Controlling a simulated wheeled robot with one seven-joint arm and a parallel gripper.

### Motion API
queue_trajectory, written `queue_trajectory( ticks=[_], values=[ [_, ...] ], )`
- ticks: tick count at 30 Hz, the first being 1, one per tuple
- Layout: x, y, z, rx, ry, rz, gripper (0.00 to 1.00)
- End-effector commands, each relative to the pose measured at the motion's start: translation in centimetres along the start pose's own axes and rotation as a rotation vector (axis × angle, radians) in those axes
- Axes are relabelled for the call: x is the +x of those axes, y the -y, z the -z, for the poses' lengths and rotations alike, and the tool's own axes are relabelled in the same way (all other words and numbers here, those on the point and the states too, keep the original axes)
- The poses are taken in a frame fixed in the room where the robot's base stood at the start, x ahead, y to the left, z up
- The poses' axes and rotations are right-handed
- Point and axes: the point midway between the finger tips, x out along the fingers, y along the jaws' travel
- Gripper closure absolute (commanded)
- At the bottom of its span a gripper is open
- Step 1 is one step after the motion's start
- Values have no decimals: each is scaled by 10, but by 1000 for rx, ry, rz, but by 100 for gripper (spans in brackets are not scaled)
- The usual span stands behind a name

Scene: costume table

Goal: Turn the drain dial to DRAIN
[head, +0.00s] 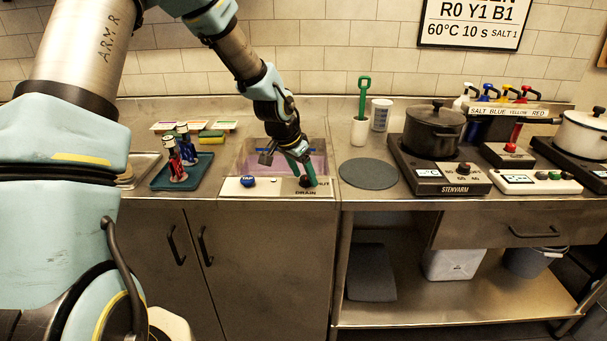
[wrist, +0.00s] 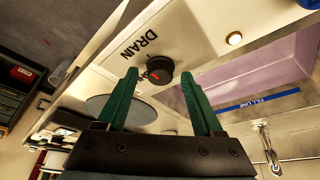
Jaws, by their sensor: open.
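The drain dial is a round black knob with a red mark. In the wrist view the dial (wrist: 159,71) sits on a pale panel below the word DRAIN, with another label partly hidden beside it. In the head view the dial (head: 305,181) is on the sink's front panel (head: 266,187), partly hidden by my gripper. My gripper (head: 308,178) is at the dial with its green fingers apart. In the wrist view the fingers of my gripper (wrist: 160,80) stand on either side of the dial, and I cannot tell whether they touch it.
A blue TAP knob (head: 249,181) is left of the dial. The sink basin (head: 240,160) holds pinkish liquid behind it. A round grey mat (head: 368,174) lies to the right, then a black pot (head: 433,130) on a hotplate. A teal tray (head: 183,172) with bottles is at left.

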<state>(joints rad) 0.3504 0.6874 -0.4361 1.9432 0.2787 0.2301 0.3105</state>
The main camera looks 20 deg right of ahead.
Motion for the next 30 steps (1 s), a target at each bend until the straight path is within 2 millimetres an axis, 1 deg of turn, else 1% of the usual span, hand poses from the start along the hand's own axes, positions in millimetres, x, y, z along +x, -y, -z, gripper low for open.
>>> queue_trajectory(
  ticks=[5, 8, 11, 18, 21, 25, 30],
  values=[
    [-2, 1, 0, 0, -1, 1, 32],
    [-11, 2, 1, -1, -4, 3, 32],
    [-27, 2, 0, -2, -4, 5, 32],
    [-75, 2, 0, -1, -4, 5, 32],
    [-91, 2, 0, -1, -3, 4, 32],
    [-103, 1, 0, -1, -1, 2, 32],
    [-108, 0, 0, 0, 1, 0, 32]
  ],
)
